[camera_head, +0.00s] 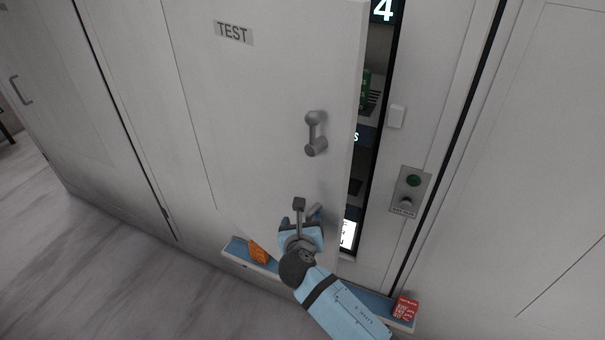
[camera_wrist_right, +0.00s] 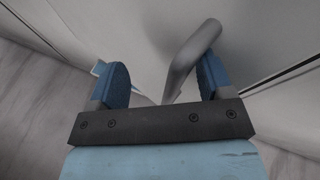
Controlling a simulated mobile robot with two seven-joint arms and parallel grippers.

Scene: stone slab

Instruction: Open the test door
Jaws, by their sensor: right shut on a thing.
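The TEST door (camera_head: 265,100) is a pale panel with a TEST label (camera_head: 233,32). It stands ajar, with a dark gap along its right edge. A grey handle (camera_head: 315,132) is on the door near that edge. My right gripper (camera_head: 308,214) is low in front of the door, below this handle in the head view. I cannot tell how this bar joins the door. My left gripper is out of view.
Shelves with lit signs and a green item (camera_head: 365,88) show in the gap. A plate with a green button and a knob (camera_head: 409,192) is on the right frame. A blue-topped ledge (camera_head: 237,248) below holds an orange item (camera_head: 259,252) and a red box (camera_head: 405,308).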

